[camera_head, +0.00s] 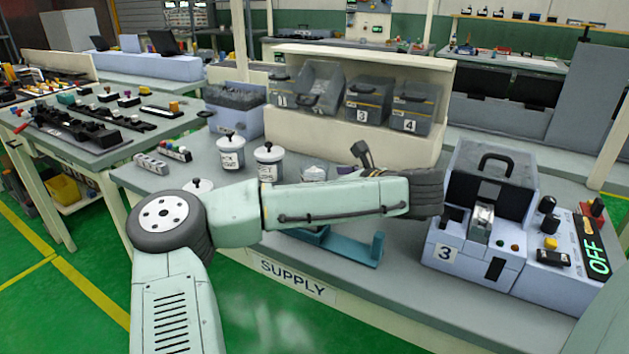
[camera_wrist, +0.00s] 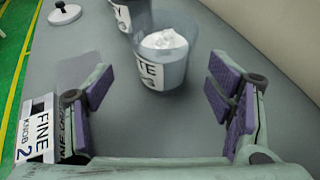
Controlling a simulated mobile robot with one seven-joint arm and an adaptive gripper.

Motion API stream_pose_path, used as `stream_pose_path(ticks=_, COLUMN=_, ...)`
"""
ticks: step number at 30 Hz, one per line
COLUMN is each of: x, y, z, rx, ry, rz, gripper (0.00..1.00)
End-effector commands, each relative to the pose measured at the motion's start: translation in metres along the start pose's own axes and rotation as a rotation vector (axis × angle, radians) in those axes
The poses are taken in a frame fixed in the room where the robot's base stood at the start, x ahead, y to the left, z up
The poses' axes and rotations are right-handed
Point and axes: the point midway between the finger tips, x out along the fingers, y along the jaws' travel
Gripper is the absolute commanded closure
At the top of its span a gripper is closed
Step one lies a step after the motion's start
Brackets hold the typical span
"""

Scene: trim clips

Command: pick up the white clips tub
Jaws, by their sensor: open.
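The tub I take for the white clips tub (camera_wrist: 172,72) is a clear, open container with white contents and a label ending in "TE", in the wrist view. It stands upright just ahead of my gripper (camera_wrist: 162,88). The purple-padded fingers are spread wide, left and right of the tub's near side, with nothing held between them. In the head view its white contents (camera_head: 314,172) show above my forearm, which hides its lower part. My gripper (camera_head: 358,158) is mostly hidden behind my arm there.
Two lidded white tubs (camera_head: 231,152) (camera_head: 268,162) stand left of it. A loose round lid (camera_wrist: 65,13) lies on the grey bench. A "FINE KNOB 2" block (camera_wrist: 38,132) is at left. A teal bracket (camera_head: 350,250) lies in front; machine 3 (camera_head: 470,250) stands right, numbered bins (camera_head: 368,103) behind.

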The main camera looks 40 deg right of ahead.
Motion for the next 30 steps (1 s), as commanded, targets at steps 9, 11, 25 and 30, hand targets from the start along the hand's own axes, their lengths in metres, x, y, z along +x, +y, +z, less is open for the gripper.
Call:
stream_pose_path(ticks=9, x=0.022, y=-0.002, z=-0.003, rx=-0.003, ry=0.006, rz=0.002, gripper=0.26)
stream_pose_path(ticks=11, x=0.029, y=-0.003, z=-0.003, rx=-0.004, ry=0.006, rz=0.001, gripper=0.26)
stream_pose_path(ticks=25, x=0.054, y=-0.004, z=-0.003, rx=-0.002, ry=0.000, rz=0.000, gripper=0.26)
stream_pose_path(ticks=30, x=0.054, y=-0.004, z=-0.003, rx=-0.002, ry=0.000, rz=0.000, gripper=0.36)
